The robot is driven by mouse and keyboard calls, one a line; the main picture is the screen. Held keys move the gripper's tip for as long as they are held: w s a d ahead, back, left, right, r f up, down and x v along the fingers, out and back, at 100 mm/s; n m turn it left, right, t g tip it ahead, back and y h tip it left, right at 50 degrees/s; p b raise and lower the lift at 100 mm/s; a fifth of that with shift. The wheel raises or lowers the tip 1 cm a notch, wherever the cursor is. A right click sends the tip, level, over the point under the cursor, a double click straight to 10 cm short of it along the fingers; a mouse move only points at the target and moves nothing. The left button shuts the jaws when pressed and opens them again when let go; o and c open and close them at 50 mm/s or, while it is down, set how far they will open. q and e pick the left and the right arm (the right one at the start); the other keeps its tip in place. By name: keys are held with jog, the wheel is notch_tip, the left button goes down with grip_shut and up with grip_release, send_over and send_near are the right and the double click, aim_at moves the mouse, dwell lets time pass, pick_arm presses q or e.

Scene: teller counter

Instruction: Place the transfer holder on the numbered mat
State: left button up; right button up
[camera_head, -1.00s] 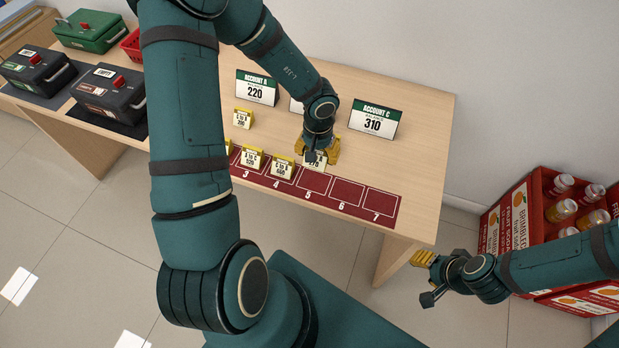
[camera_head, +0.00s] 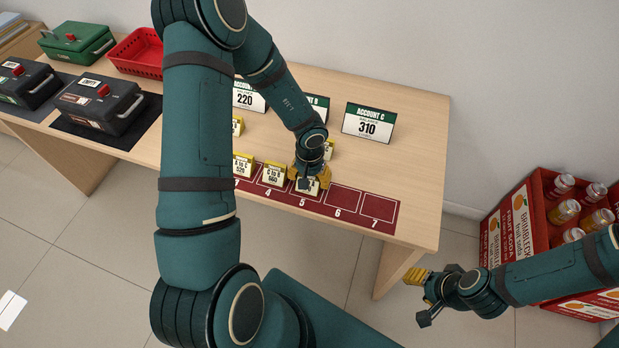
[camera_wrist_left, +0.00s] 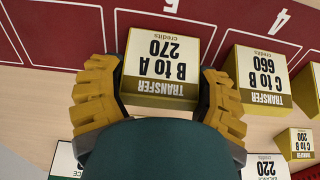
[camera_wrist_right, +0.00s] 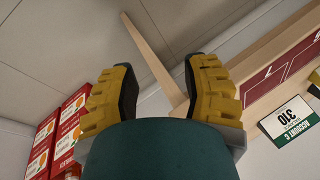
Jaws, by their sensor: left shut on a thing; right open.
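My left gripper (camera_head: 309,178) is shut on a yellow-and-white transfer holder (camera_head: 307,186), at square 5 of the dark red numbered mat (camera_head: 342,199). In the left wrist view this holder (camera_wrist_left: 162,62) reads "B to A 270" and sits between the yellow fingers, at the mat's edge in the picture. I cannot tell whether its base touches the mat. The "C to B 660" holder (camera_head: 275,174) stands at square 4 and the "A to C 520" holder (camera_head: 243,165) at square 3. Squares 6 and 7 are empty. My right gripper (camera_head: 428,279) is open and empty, off the table's right end.
Account signs, including Account C (camera_head: 368,123), stand behind the mat. A holder (camera_head: 329,150) stands behind my left gripper, another (camera_head: 237,126) further left. Cash boxes (camera_head: 100,101) and a red basket (camera_head: 138,52) are at left. Red bottle crates (camera_head: 511,228) stand right of the table.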

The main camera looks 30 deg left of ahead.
pick_arm(q)
jog(key=shift+f, duration=0.1)
jog(key=o, duration=1)
